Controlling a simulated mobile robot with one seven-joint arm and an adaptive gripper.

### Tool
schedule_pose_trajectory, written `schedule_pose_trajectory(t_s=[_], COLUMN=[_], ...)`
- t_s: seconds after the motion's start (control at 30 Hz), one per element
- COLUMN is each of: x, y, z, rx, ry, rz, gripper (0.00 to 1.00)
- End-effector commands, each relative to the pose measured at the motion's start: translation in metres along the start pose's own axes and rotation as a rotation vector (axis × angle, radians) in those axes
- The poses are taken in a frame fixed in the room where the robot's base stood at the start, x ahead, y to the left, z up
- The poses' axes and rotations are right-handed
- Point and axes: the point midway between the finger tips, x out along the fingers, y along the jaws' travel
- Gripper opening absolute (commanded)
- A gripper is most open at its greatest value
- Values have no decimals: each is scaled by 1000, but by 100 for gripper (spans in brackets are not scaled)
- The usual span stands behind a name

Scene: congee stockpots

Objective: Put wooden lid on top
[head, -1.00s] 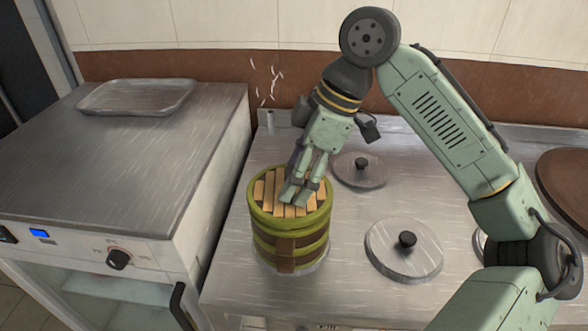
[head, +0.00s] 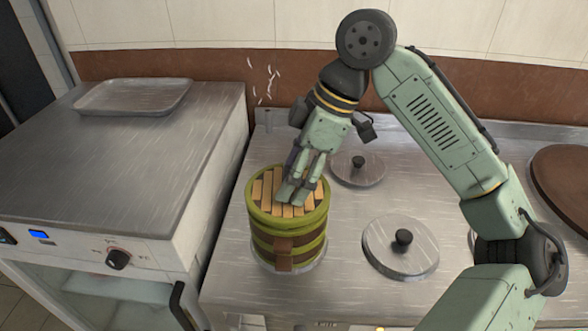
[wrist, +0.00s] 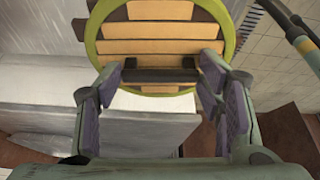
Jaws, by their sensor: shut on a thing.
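A round wooden lid (head: 262,192) of light slats lies within the green rim at the top of the wooden bucket (head: 262,242), which has green bands and stands upright. In the head view I cannot tell whether the lid is fully seated. My gripper (head: 291,195) points down at the lid's middle and hides part of it. In the wrist view, the lid (wrist: 160,30) fills the top of the picture, and its dark bar handle (wrist: 158,76) lies between my fingertips. My gripper is shut on this handle.
Two round metal lids with black knobs, one nearer (head: 401,247) and one farther (head: 358,167), lie on the metal counter (head: 225,285) right of the bucket. A brown round lid (head: 566,190) is at the far right. A metal tray (head: 133,96) lies on the left unit.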

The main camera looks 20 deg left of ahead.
Motion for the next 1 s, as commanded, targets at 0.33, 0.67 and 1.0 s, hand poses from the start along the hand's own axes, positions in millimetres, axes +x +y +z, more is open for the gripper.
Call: schedule_pose_trajectory(t_s=[0.33,0.67,1.0], x=[2,8,11], y=[0,0,0], z=[1,3,5], rx=[0,0,0], ry=[0,0,0], rz=[0,-1,-1], gripper=[33,33,68])
